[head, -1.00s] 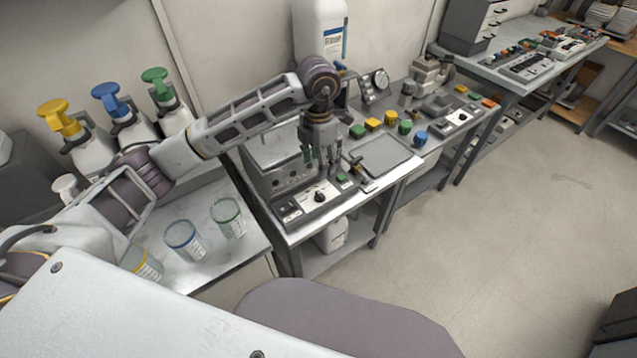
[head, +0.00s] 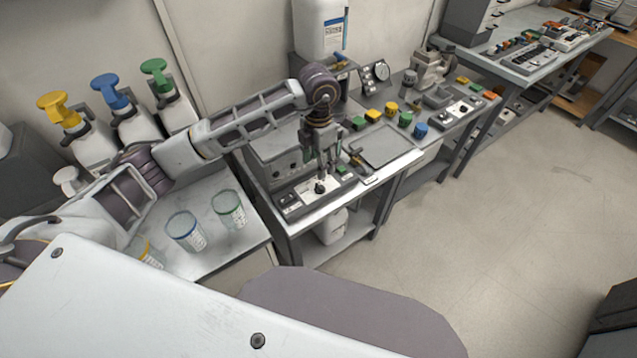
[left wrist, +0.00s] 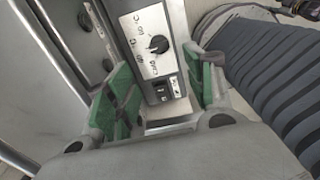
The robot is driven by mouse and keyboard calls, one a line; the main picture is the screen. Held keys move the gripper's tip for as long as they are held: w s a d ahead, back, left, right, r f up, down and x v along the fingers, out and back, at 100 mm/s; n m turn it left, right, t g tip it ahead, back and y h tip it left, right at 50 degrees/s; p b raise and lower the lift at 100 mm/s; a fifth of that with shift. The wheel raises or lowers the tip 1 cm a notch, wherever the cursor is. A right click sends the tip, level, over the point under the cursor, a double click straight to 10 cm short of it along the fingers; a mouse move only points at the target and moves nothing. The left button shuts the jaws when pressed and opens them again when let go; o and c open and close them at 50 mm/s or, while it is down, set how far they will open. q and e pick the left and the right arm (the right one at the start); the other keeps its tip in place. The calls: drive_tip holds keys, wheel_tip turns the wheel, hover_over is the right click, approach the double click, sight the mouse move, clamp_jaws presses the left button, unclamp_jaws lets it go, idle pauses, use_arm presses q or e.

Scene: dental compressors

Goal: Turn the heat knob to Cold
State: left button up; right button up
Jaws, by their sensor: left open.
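The heat knob (left wrist: 158,44) is a small black dial on a white panel (left wrist: 140,29) with printed markings, seen in the left wrist view. "Cold" seems to be printed below and left of the knob. In the head view the knob (head: 320,188) shows small on the front control box. My left gripper (head: 322,172) is over that box, pointing down. In the left wrist view its green-padded fingers (left wrist: 160,88) are apart, with the panel between and beyond them. They do not touch the knob there. My right gripper is not in view.
Cups (head: 186,231) stand on the left counter, with pump bottles (head: 116,108) behind. Colored blocks (head: 390,110) and a grey plate (head: 381,146) lie right of the box. The floor (head: 500,230) at right is clear.

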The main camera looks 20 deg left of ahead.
sight(318, 186)
use_arm(q)
wheel_tip(318, 186, down, 8)
drive_tip(key=shift+r+p, duration=0.1)
drive_tip(key=shift+p, duration=0.25)
drive_tip(key=shift+f, duration=1.1)
drive_tip(key=shift+c, duration=0.6)
drive_tip(key=c, duration=0.9)
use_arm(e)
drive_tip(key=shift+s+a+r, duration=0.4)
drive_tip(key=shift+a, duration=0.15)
